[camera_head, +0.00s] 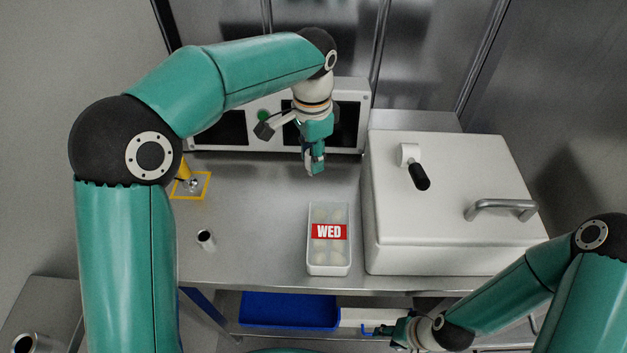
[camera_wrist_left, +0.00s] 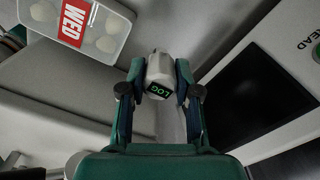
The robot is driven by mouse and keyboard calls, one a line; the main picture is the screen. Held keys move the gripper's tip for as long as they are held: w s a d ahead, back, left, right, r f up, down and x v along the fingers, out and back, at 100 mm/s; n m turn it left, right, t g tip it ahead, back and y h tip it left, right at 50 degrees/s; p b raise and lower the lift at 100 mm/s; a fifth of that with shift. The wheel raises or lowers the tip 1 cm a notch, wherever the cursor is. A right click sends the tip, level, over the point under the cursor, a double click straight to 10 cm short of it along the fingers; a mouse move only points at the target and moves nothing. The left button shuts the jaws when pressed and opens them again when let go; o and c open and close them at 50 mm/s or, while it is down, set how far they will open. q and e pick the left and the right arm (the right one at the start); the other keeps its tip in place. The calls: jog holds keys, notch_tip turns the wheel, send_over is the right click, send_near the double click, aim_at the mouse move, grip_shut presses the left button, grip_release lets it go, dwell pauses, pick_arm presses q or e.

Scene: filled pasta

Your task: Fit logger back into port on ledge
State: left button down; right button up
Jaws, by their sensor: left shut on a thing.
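The logger (camera_wrist_left: 159,75) is a pale grey rounded cylinder with a dark display reading LOG in green. In the left wrist view it sits between the two fingers of my left gripper (camera_wrist_left: 155,85), which is shut on it. In the head view my left gripper (camera_head: 315,165) points down above the steel worktop, in front of the white unit with dark screens; the logger is mostly hidden there. I cannot tell which fitting is the port: a short metal cylinder (camera_head: 206,240) stands on the worktop, and another round metal fitting (camera_head: 22,344) shows at lower left. My right gripper (camera_head: 400,333) is low, by the lower shelf; its jaws are unclear.
A clear box labelled WED (camera_head: 329,255) stands on the worktop, beside a large white lidded box (camera_head: 450,235) with a handle. A yellow-framed square (camera_head: 206,181) lies at left, partly behind my arm. A blue tray (camera_head: 290,311) is below. The worktop's middle is clear.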

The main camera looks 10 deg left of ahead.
aim_at(311, 175)
pick_arm(q)
jog(key=shift+s+a+f+p, duration=0.1)
jog(key=shift+f+p, duration=0.05)
jog(key=shift+f, duration=1.95)
jog(key=shift+s+f+p, duration=0.1)
jog(key=shift+f+p, duration=0.05)
jog(key=shift+f, duration=1.95)
jog(key=shift+f, duration=0.1)
jog(key=c, duration=1.1)
grip_release()
jog(key=shift+w, duration=0.1)
